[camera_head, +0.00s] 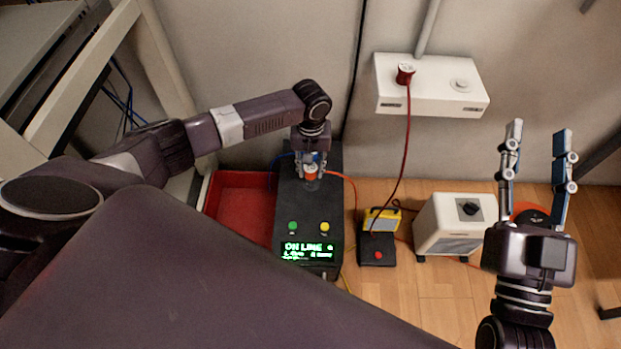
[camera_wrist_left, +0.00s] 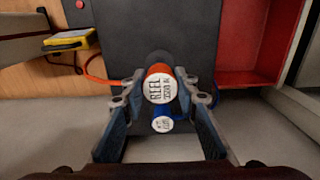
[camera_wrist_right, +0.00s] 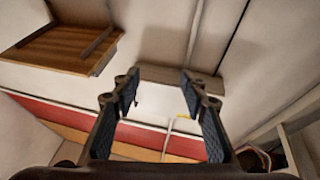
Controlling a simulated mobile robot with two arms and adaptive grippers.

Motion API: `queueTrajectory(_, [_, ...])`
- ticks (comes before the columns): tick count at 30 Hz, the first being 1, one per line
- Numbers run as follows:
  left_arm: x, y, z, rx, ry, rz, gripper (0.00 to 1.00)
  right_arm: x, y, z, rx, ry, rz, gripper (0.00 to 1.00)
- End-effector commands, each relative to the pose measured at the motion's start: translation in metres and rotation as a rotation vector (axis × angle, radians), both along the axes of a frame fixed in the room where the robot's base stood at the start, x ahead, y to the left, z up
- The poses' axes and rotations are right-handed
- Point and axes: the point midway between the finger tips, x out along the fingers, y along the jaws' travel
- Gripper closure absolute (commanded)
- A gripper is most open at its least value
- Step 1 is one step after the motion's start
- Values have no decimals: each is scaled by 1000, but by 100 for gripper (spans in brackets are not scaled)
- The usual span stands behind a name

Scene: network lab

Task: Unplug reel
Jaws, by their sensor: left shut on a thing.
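The reel plug (camera_head: 311,170) is orange with a white cap marked REEL, and sits at the back of the dark unit (camera_head: 307,212) with its lit ON LINE display. In the left wrist view the plug (camera_wrist_left: 160,86) is between my left fingertips. My left gripper (camera_head: 311,174) is shut on it. An orange cable (camera_head: 345,180) runs from there to the right. The orange-red reel (camera_head: 528,211) is partly hidden behind my right gripper (camera_head: 538,130), which is open and empty. Whether the plug is fully seated cannot be told.
A second plug, blue with a white cap (camera_wrist_left: 162,124), sits close beside the reel plug. A red tray (camera_head: 238,210) lies left of the unit. A yellow device (camera_head: 382,220) and a cream box (camera_head: 448,226) stand right. A white wall outlet box (camera_head: 432,86) holds a red plug (camera_head: 405,73).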

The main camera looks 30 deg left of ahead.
Motion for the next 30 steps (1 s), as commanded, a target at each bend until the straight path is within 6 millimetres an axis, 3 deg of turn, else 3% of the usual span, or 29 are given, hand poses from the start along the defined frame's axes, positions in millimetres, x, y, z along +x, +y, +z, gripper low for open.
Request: queueTrajectory(30, [0, 0, 6, 0, 0, 0, 100, 11, -2, -40, -51, 186, -11, 60])
